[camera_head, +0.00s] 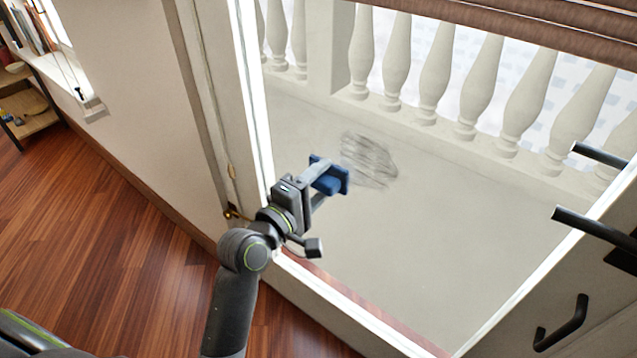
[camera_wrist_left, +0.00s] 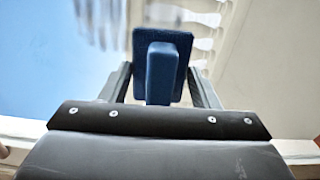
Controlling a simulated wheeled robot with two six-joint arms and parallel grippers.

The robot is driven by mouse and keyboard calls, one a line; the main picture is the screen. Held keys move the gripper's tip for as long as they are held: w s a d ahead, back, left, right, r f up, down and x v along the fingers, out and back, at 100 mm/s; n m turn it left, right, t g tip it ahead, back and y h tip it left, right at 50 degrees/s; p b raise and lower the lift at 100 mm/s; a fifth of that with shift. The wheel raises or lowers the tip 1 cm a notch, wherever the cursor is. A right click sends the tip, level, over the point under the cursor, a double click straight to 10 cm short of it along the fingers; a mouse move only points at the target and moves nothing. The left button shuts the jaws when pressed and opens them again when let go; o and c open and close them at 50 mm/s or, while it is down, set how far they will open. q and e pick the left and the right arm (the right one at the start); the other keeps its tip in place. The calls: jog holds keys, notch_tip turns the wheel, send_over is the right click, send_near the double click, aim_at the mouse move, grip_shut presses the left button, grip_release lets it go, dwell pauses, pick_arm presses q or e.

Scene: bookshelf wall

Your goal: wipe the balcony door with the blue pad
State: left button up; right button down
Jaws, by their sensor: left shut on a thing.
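The balcony door (camera_head: 440,230) is a large glass pane in a white frame, with a grey scribbled smudge (camera_head: 369,160) on the glass. The smudge also shows blurred at the top of the left wrist view (camera_wrist_left: 103,20). My left gripper (camera_head: 322,182) is shut on the handle of the blue pad (camera_head: 342,175). The pad is just left of the smudge in the head view, its flat face toward the glass. I cannot tell whether it touches the glass. In the left wrist view the blue pad (camera_wrist_left: 162,38) sits between the two fingers. My right gripper is not in view.
Black door handles (camera_head: 562,322) stick out at the right. A white balustrade (camera_head: 430,75) stands behind the glass. A wall with a window ledge and a wooden shelf (camera_head: 35,125) is at the left. The wooden floor (camera_head: 110,230) at left is clear.

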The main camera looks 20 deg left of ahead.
pick_arm(q)
jog(key=shift+x, duration=0.9)
dwell(0.3)
